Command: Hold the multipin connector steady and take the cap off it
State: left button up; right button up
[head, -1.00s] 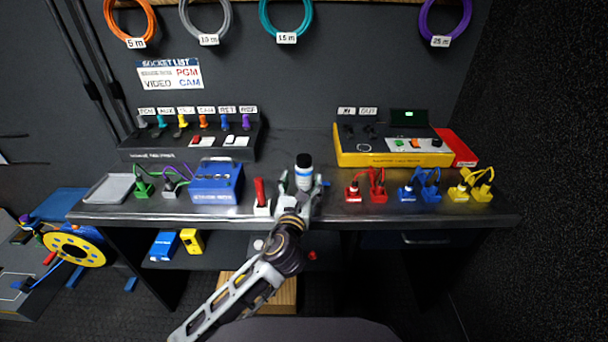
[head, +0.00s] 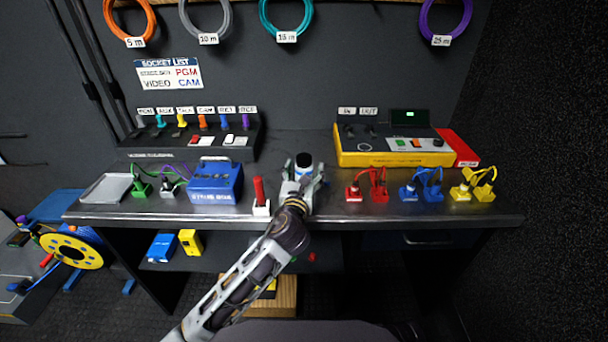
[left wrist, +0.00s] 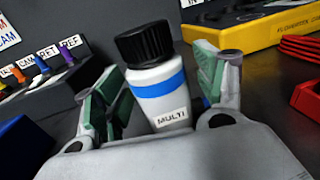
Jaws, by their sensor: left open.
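The multipin connector (left wrist: 161,92) is a white cylinder with a blue band and a MULTI label. Its black ribbed cap (left wrist: 144,43) is on top. It stands on the bench; in the head view the cap (head: 304,160) and upper body show behind my left gripper. My left gripper (head: 305,182) is open, with its green-padded fingers on either side of the connector; it also shows in the left wrist view (left wrist: 160,85). A gap shows at the right finger; whether the left finger touches cannot be told. My right gripper is not in view.
A red-handled tool in a white holder (head: 261,205) stands just left of my gripper. A blue box (head: 215,183) is farther left. Red connectors (head: 366,190) lie to the right, blue and yellow ones beyond. A yellow-edged panel (head: 392,159) stands behind at right.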

aim_at(304, 156)
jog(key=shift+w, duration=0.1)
pick_arm(q)
jog(key=shift+c, duration=1.2)
jog(key=c, duration=1.1)
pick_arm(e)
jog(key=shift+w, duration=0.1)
pick_arm(q)
jog(key=shift+r, duration=0.15)
jog(key=shift+r, duration=0.2)
jog(key=shift+r+p, duration=0.5)
jog(key=shift+r, duration=0.2)
notch_tip(304, 156, up, 6)
jog(key=shift+r+p, duration=0.25)
jog(key=shift+p, duration=0.95)
jog(key=shift+r, duration=0.75)
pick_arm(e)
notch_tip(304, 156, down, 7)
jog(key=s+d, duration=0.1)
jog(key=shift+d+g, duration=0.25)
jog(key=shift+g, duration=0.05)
